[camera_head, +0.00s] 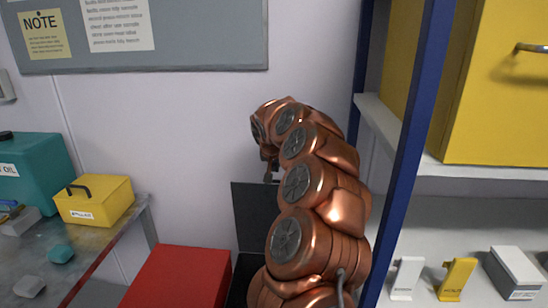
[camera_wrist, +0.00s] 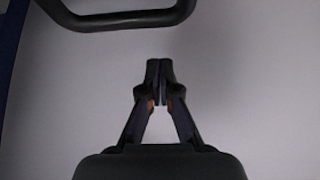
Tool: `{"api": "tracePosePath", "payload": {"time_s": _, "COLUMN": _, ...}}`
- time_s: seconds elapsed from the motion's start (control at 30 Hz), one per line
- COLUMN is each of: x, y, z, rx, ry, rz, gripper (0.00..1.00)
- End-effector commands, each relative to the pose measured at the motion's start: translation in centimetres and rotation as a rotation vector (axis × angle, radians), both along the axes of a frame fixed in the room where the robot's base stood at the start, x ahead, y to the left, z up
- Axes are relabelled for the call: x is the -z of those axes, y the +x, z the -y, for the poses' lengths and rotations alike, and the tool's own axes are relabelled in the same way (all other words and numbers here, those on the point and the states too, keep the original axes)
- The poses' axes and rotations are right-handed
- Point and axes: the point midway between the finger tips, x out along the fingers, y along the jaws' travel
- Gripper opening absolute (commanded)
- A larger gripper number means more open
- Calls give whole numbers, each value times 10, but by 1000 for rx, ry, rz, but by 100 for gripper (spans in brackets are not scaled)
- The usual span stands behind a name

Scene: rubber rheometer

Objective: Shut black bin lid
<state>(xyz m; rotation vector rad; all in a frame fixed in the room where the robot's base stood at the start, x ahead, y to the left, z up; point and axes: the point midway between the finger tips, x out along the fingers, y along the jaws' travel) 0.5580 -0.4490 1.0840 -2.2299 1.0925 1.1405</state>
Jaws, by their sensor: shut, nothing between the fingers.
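The black bin's lid (camera_head: 252,212) stands raised against the wall in the head view, partly hidden behind my copper arm. The bin's dark body (camera_head: 240,282) shows only as a sliver between the red box and my arm. In the wrist view my gripper (camera_wrist: 159,68) is shut with its fingertips together and nothing between them, in front of a pale plain surface. A dark curved bar (camera_wrist: 120,20) crosses the top left of that view, apart from the fingertips; I cannot tell which part it is. In the head view the gripper is mostly hidden behind my arm.
A red box (camera_head: 180,278) stands just left of the black bin. A table with a yellow box (camera_head: 98,203) and a teal container (camera_head: 40,170) is at the left. A blue shelf post (camera_head: 408,150) rises close to the right of my arm, with shelves beyond.

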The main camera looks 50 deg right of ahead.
Motion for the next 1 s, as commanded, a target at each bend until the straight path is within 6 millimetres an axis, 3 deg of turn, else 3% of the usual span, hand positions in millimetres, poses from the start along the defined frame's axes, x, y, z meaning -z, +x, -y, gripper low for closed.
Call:
{"api": "tracePosePath", "payload": {"time_s": 0.6, "x": 8, "y": -22, "z": -29, "rx": -1, "ry": -1, "rz": 1, "gripper": 0}}
{"api": "tracePosePath", "payload": {"time_s": 1.0, "x": 9, "y": -23, "z": -30, "rx": -1, "ry": -1, "rz": 2, "gripper": 0}}
